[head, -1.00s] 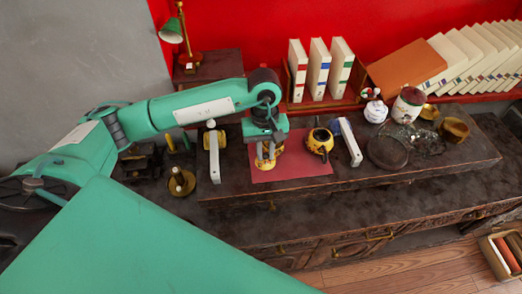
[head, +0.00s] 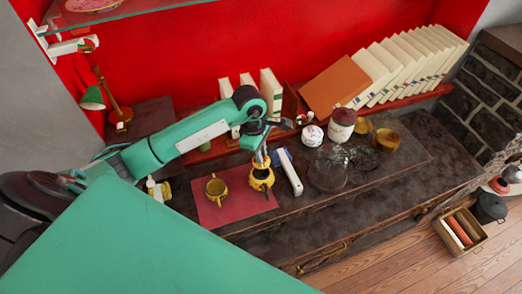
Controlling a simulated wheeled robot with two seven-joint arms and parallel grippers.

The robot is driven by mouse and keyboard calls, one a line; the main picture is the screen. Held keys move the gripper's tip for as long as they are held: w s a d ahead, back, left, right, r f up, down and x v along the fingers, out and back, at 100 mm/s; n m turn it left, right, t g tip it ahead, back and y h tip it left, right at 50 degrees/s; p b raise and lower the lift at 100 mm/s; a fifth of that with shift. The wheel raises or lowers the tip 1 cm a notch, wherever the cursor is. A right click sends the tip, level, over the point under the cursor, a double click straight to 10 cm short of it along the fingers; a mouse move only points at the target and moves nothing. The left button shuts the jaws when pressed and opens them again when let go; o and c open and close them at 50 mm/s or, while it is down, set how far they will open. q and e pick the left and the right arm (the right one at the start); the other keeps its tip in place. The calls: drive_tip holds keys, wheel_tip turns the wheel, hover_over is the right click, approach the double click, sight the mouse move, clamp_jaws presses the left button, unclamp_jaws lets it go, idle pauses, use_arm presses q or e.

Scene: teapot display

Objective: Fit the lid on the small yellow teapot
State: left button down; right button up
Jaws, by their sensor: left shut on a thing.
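A yellow teapot with dark markings (head: 261,183) stands at the right edge of a red mat (head: 230,213). A second, duller yellow pot (head: 216,192) stands on the mat to its left, its top looking open. My left gripper (head: 260,164) points down directly over the right teapot, its fingertips at the teapot's top. It is shut on what seems to be the lid, mostly hidden between the fingers. I cannot tell whether the lid touches the teapot's rim. My right gripper is not in view.
A white and blue bar-like object (head: 289,172) lies close to the right of the teapot. A white jar with a dark red lid (head: 342,125), a dark round plate (head: 327,174) and brass bowls (head: 386,139) are further right. Books (head: 270,90) line the back.

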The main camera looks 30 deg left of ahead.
use_arm(q)
wheel_tip(320, 180, down, 2)
drive_tip(key=shift+f+b, duration=0.15)
drive_tip(key=shift+b, duration=0.25)
wheel_tip(320, 180, down, 2)
drive_tip(key=shift+b, duration=0.45)
drive_tip(key=shift+f+b, duration=0.65)
drive_tip(key=shift+b, duration=0.1)
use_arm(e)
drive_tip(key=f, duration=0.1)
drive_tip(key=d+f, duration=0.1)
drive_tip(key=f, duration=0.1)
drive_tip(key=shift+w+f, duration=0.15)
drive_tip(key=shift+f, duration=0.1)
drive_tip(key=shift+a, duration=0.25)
use_arm(q)
drive_tip(key=shift+f+b, duration=0.3)
drive_tip(key=shift+b, duration=0.2)
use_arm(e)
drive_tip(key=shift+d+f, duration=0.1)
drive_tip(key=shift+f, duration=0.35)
use_arm(q)
drive_tip(key=c, duration=1.3)
unclamp_jaws()
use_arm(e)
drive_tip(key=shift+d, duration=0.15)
